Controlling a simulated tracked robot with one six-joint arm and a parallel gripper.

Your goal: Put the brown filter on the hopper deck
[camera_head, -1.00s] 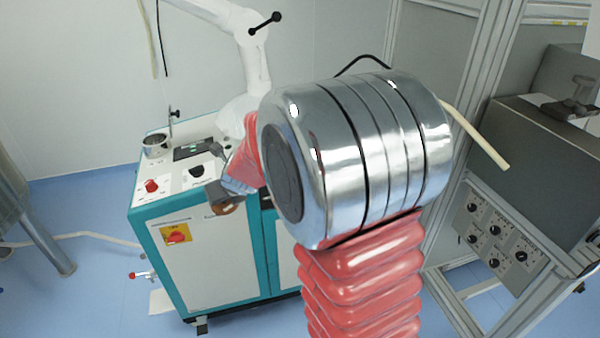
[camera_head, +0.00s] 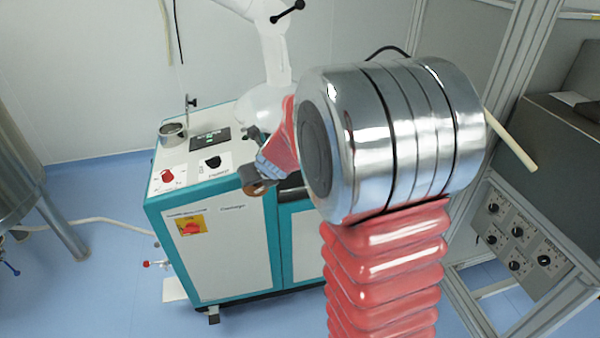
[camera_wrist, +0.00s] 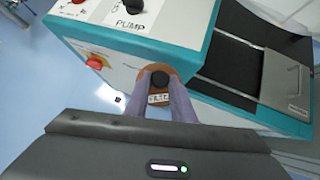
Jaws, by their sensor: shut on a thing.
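The brown filter (camera_wrist: 148,75) is a small brown round piece with a black knob and a white label in the wrist view. My gripper (camera_wrist: 158,88) is shut on it, one finger on each side. In the head view the brown filter (camera_head: 251,190) hangs at the fingertips of my gripper (camera_head: 262,180), in front of the upper edge of a teal and white machine (camera_head: 225,245). The machine's top, with a metal cup (camera_head: 172,135), lies behind it. I cannot tell which surface is the hopper deck. My arm hides the machine's right part.
The machine's top carries a red button (camera_head: 167,176), a black knob (camera_head: 212,162) and a small display. In the wrist view a black surface (camera_wrist: 238,45) with a grey plate (camera_wrist: 285,80) lies right. A metal frame and control box (camera_head: 515,235) stand right in the head view.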

